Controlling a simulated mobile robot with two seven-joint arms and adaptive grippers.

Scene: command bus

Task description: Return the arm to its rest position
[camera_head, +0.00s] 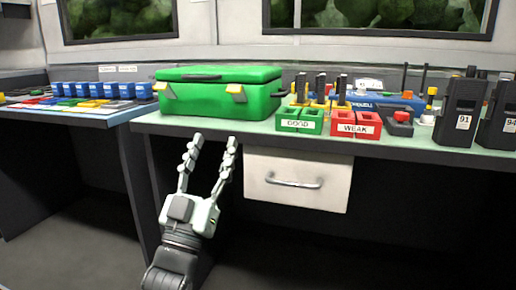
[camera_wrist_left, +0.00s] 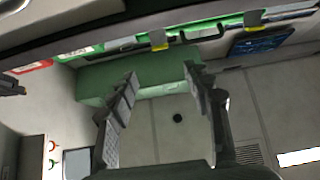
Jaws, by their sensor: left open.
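My left gripper (camera_head: 211,160) is open and empty. In the head view it points upward in front of the table edge, below and in front of the green case. Its two fingers also show spread apart in the left wrist view (camera_wrist_left: 160,85), with nothing between them. The green case (camera_head: 215,93) stands shut on the table, with yellow latches on its front. My right gripper is in neither view.
The table (camera_head: 410,149) has a drawer (camera_head: 297,181) under it, right of my gripper. A green GOOD bin (camera_head: 299,121), a red WEAK bin (camera_head: 356,124) and black radios (camera_head: 461,108) stand on it. Blue boxes (camera_head: 100,90) stand on the left table.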

